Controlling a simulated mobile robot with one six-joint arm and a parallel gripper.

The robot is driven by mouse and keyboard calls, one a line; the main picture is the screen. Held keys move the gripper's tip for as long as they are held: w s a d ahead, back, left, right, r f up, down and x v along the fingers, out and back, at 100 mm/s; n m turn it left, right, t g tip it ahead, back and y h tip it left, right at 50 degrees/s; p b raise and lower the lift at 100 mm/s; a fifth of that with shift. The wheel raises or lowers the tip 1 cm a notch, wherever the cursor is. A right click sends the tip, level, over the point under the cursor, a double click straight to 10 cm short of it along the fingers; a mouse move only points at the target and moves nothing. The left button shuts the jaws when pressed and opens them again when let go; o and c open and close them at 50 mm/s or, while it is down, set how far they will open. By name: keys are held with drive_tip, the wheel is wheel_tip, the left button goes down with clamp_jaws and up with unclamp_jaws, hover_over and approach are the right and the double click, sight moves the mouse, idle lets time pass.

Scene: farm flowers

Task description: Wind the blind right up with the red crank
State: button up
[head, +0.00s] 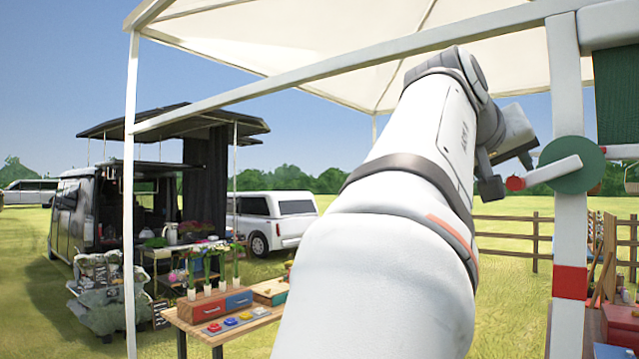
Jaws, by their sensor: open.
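The crank is at the right on a white post. It has a green disc (584,176), a pale arm (553,170) pointing left and slightly down, and a red knob (515,184) at its end. My gripper (508,174) is open at the knob, with one dark finger to its left and the other above it. I cannot tell whether the fingers touch the knob. A dark green panel, apparently the blind (616,95), hangs at the upper right edge under a white roller housing. Only its left part is in frame.
The white post (567,235) with a red band (570,282) carries the crank. A wooden table (225,331) with flowers, drawers and coloured buttons stands lower left. A wooden fence (515,228) runs behind. My arm hides the middle of the view.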

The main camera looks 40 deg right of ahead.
drive_tip(key=shift+v, duration=1.1)
drive_tip(key=shift+d, duration=0.1)
